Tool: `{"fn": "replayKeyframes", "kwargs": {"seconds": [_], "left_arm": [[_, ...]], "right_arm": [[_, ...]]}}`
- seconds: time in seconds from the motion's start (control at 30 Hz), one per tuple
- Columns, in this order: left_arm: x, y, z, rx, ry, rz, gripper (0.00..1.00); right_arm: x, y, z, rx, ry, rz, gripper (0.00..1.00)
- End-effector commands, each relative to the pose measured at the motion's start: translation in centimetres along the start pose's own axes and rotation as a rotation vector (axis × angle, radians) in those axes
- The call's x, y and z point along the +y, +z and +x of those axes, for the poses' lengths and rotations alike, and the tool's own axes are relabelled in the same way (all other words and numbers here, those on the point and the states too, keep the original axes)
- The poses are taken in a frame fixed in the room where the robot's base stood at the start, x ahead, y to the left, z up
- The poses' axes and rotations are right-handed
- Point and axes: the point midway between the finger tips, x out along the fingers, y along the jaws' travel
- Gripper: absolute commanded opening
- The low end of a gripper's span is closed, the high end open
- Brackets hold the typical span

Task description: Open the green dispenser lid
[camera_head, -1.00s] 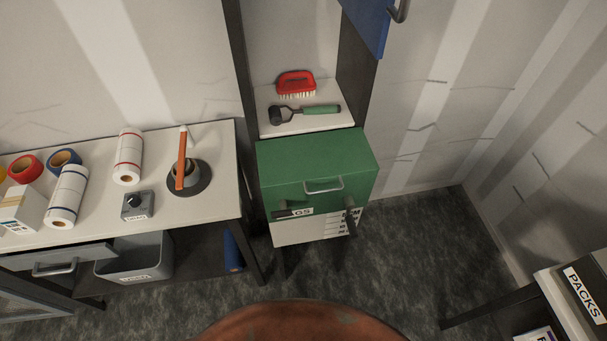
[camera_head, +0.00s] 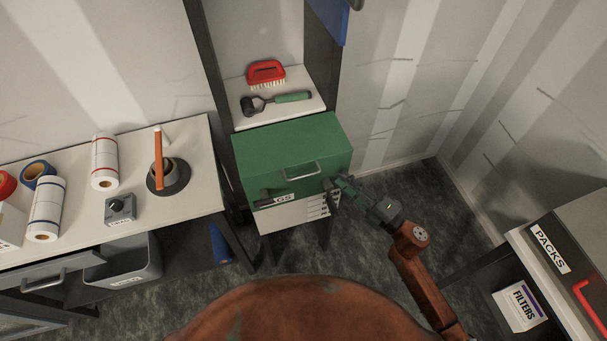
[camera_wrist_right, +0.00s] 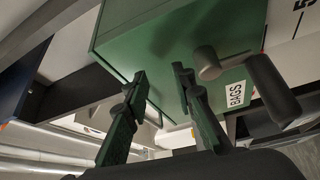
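The green dispenser (camera_head: 290,147) stands against the wall in the head view, its lid down. A pale bar handle (camera_head: 302,171) is on its front. A dark lever (camera_head: 272,198) lies across the front, left of the label. My right gripper (camera_head: 341,184) is at the dispenser's front right corner, beside the handle. In the wrist view the green dispenser body (camera_wrist_right: 165,40) is close ahead of the two fingers (camera_wrist_right: 160,78), which are apart with nothing gripped. A dark lever (camera_wrist_right: 272,88) and the BAGS label (camera_wrist_right: 236,93) are to their right. My left gripper is not in view.
A bench (camera_head: 205,180) with rolls is on the left. A table with a PACKS label (camera_head: 550,248) is at lower right. The floor between is clear.

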Motion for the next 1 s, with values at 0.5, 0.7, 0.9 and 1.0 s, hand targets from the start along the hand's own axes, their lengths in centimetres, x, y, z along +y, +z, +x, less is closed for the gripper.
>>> {"fn": "replayKeyframes", "kwargs": {"seconds": [0.5,0.7,0.9,1.0], "left_arm": [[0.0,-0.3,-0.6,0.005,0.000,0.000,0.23],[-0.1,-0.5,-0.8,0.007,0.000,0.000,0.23],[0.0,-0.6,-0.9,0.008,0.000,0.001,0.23],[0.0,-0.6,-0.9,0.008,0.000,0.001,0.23]], "right_arm": [[5.0,-10.5,4.3,0.302,0.027,-0.259,0.24],[4.9,-11.3,7.1,0.299,0.026,-0.257,0.24],[4.8,-11.7,8.4,0.299,0.025,-0.255,0.24],[4.8,-11.7,8.5,0.298,0.024,-0.255,0.24]]}}
